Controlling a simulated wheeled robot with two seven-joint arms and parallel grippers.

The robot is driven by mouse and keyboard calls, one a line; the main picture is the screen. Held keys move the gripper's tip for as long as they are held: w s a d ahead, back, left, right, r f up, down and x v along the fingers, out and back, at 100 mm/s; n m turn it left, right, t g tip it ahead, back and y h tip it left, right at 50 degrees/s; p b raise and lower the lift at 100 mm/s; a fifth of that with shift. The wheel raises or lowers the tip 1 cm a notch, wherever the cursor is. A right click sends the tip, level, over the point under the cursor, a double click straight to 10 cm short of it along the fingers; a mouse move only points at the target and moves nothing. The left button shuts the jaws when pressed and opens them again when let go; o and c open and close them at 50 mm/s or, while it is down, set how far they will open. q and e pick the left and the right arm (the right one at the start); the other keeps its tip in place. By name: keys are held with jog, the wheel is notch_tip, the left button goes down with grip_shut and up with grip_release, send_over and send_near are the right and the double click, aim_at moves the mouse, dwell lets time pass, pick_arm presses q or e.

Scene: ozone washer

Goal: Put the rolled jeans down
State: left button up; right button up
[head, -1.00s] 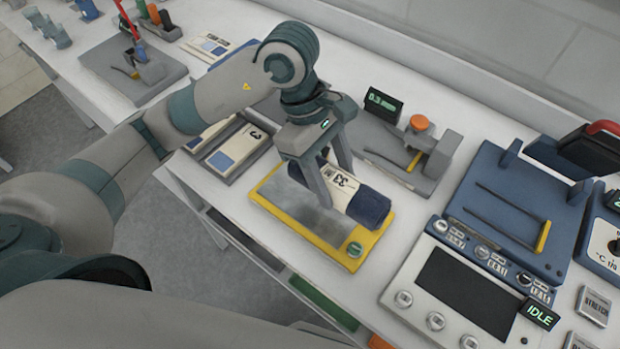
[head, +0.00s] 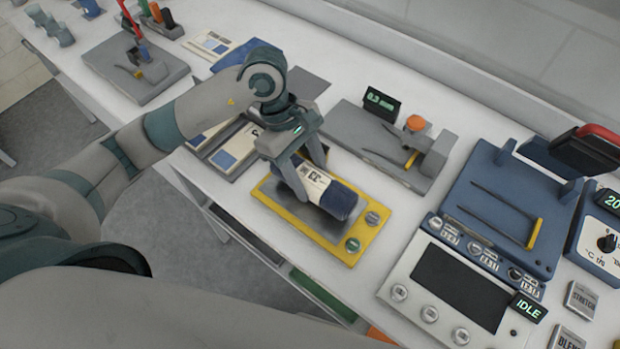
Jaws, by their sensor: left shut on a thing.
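The rolled jeans (head: 338,199) are a dark blue roll with a white printed label band. They are over a yellow-rimmed tray (head: 268,203) with a grey metal plate; I cannot tell whether they touch the plate. My left gripper (head: 308,185) points down and is shut on the roll around its label band, toward the roll's left end. The left end of the roll is partly hidden by the fingers. My right gripper is not in view.
A grey fixture with an orange knob (head: 415,123) stands behind the tray. A blue machine (head: 505,205) and a control panel reading IDLE (head: 528,309) stand to the right. Labelled cards in a dark holder (head: 233,152) lie to the left. The table's front edge is close to the tray.

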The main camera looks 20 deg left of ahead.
pick_arm(q)
notch_tip(320, 180, down, 2)
jog(key=shift+f+p, duration=0.1)
jog(key=shift+p, duration=0.35)
jog(key=shift+f, duration=0.1)
jog(key=shift+f, duration=0.15)
jog(key=o, duration=1.3)
